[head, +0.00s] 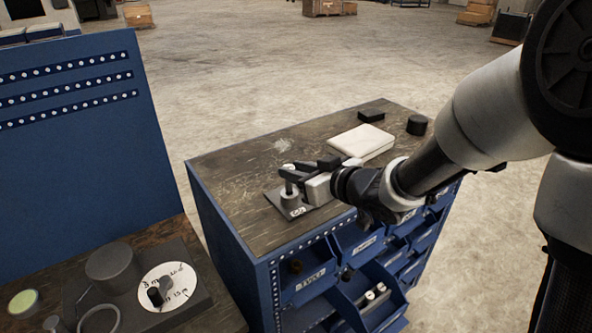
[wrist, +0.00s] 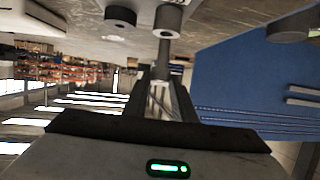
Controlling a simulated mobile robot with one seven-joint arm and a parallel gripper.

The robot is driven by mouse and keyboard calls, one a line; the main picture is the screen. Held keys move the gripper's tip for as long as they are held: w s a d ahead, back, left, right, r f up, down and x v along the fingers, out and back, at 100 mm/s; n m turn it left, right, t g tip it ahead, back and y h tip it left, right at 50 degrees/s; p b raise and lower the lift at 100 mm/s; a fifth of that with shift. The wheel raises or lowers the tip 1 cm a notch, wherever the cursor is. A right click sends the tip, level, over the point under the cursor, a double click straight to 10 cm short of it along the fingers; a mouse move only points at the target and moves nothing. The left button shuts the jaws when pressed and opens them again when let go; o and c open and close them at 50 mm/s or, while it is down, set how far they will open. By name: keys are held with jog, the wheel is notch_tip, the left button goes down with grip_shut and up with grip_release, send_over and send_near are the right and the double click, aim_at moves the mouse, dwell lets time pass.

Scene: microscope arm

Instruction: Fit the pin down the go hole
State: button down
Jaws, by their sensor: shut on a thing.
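My gripper (head: 293,175) is over the near left of the blue cabinet's top, shut on an upright, slim grey pin (head: 288,186). The pin also shows between my fingers in the wrist view (wrist: 162,66). Directly below it in the head view is a grey round post (head: 291,200) on a dark base plate with a white label, too small to read surely. The wrist view is upside down. There the pin's lower end meets the holed face of one post (wrist: 168,17); I cannot tell how far it is in. A second holed post (wrist: 121,15) stands beside it, hidden in the head view.
A pale flat box (head: 361,141), a black block (head: 371,115) and a black cylinder (head: 417,125) stand farther back on the cabinet top (head: 235,165). Open blue drawers (head: 308,283) jut from its front. A bench with a dial (head: 166,287) is at left.

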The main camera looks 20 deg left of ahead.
jog(key=shift+f+b, duration=1.45)
jog(key=shift+f, duration=0.4)
jog(key=c, duration=1.4)
grip_release()
jog(key=v, duration=1.7)
jog(key=shift+s+d+r+b, duration=0.1)
jog(key=shift+d+r+b, duration=0.05)
jog(key=shift+b, duration=0.25)
